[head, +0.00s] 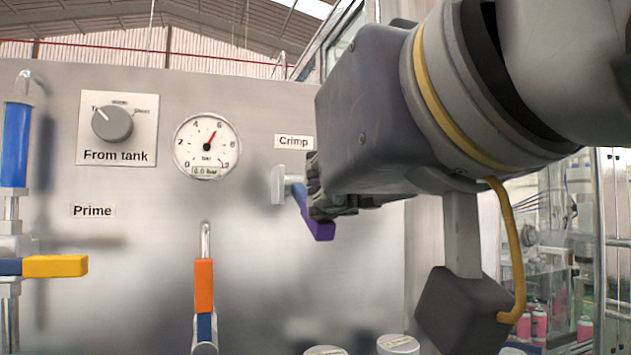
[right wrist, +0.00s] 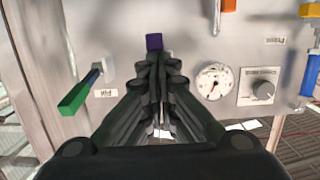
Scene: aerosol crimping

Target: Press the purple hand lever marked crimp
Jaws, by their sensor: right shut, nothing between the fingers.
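The purple hand lever (head: 321,229) hangs from a grey pivot on the upright metal panel, under the label Crimp (head: 294,141). It slants down to the right, with its purple end showing below my fingers. My right gripper (head: 322,196) is shut and empty, in front of the lever's middle, and hides part of it. In the right wrist view the purple lever end (right wrist: 154,42) shows just beyond the tips of my closed fingers (right wrist: 153,60). I cannot tell whether they touch. My left gripper is not in view.
An orange lever (head: 204,287), a yellow handle (head: 55,266) and a blue handle (head: 15,145) stick out of the panel (head: 150,290). A pressure gauge (head: 207,147) and a selector knob (head: 112,123) sit above. A green lever (right wrist: 78,93) shows in the wrist view.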

